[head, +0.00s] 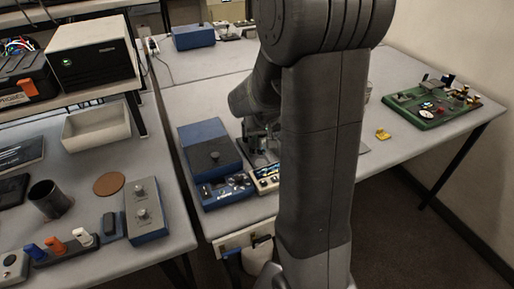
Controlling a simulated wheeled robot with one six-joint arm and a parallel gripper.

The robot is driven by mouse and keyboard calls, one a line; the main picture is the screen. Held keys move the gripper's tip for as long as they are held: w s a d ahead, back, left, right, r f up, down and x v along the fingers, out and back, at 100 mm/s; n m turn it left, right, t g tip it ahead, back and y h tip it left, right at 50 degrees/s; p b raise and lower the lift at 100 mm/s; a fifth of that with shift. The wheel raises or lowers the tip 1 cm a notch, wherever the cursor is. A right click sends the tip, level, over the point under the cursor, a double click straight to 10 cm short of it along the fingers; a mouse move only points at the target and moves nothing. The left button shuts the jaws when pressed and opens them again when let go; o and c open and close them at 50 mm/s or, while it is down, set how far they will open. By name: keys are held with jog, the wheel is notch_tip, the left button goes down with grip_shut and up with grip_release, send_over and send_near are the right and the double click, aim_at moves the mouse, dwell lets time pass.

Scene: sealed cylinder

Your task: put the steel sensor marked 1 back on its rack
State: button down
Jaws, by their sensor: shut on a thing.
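My gripper (259,138) is low over the middle table, just right of a blue box with a black knob (214,156). My own arm hides much of it. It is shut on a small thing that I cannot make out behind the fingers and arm. I cannot read any mark 1, so I cannot tell whether this is the steel sensor. A pale holder (232,243) with dark and white items hangs at the table's front edge; I cannot tell whether it is the sensor's rack.
Small blue devices with dials (226,190) sit in front of the blue box. A green board with parts (431,103) and a yellow piece (382,134) lie to the right. The left table holds a dark cup (50,198), a cork disc (109,184) and a blue-grey knob box (146,211).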

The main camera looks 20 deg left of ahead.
aim_at(261, 147)
jog(key=shift+f, duration=2.4)
jog(key=shift+f, duration=0.1)
jog(key=shift+f, duration=0.15)
jog(key=c, duration=1.1)
grip_release()
jog(key=shift+r, duration=0.45)
jog(key=v, duration=1.1)
jog(key=shift+s+r, duration=0.25)
jog(key=shift+d, duration=0.1)
